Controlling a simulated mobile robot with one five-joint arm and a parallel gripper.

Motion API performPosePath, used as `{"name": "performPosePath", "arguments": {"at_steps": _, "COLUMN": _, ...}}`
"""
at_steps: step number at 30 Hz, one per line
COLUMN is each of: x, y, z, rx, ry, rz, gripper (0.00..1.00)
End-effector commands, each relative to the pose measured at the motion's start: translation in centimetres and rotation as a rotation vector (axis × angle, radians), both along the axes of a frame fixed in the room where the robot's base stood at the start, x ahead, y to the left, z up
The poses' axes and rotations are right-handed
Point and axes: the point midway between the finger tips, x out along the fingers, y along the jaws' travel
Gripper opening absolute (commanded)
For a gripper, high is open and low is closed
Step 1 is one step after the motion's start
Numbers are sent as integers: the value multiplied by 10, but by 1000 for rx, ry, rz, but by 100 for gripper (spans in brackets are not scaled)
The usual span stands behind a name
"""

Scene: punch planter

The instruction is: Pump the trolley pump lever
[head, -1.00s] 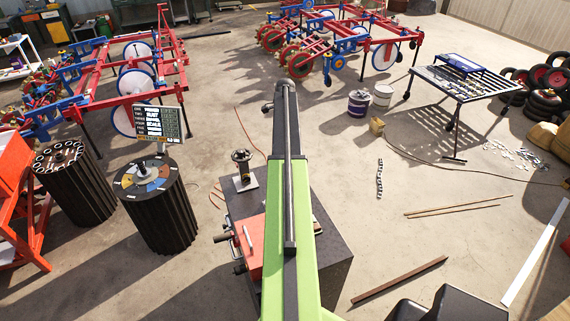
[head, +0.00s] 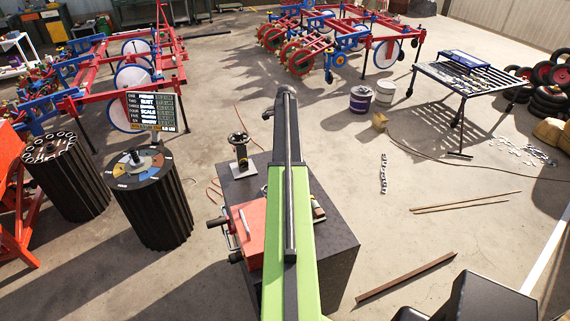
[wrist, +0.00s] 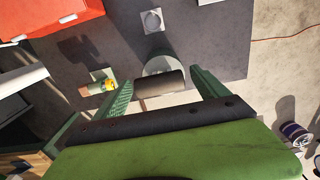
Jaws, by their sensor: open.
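The dark trolley (head: 335,235) stands under my green arm in the head view, with its dark top around a red box (head: 250,222). Dark-gripped handles (head: 217,222) stick out on the box's left side. My gripper (wrist: 157,88) is open in the wrist view, its two green fingers spread apart. A dark cylindrical grip (wrist: 160,83) shows between the fingers, in front of a pale round part (wrist: 165,64). I cannot tell whether this grip is the pump lever or whether the fingers touch it. My arm hides part of the trolley, and the fingers are not clear in the head view.
A stand with a round dark wheel (head: 239,150) rises from the trolley's back left. A small yellow-topped item (wrist: 106,85) lies near the left finger. Two dark ribbed drums (head: 155,215) (head: 65,185) stand left.

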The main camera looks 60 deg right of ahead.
Motion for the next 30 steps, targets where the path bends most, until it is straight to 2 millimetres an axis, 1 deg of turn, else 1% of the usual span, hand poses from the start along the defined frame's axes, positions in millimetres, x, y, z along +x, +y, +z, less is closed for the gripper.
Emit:
{"name": "performPosePath", "arguments": {"at_steps": 1, "x": 0, "y": 0, "z": -20, "rx": 0, "ry": 0, "rz": 0, "gripper": 84}}
{"name": "performPosePath", "arguments": {"at_steps": 4, "x": 0, "y": 0, "z": -30, "rx": 0, "ry": 0, "rz": 0, "gripper": 84}}
{"name": "performPosePath", "arguments": {"at_steps": 7, "x": 0, "y": 0, "z": -33, "rx": 0, "ry": 0, "rz": 0, "gripper": 84}}
{"name": "performPosePath", "arguments": {"at_steps": 14, "x": -1, "y": 0, "z": -30, "rx": 0, "ry": 0, "rz": -1, "gripper": 84}}
{"name": "performPosePath", "arguments": {"at_steps": 30, "x": 0, "y": -1, "z": -30, "rx": -1, "ry": -1, "rz": -1, "gripper": 13}}
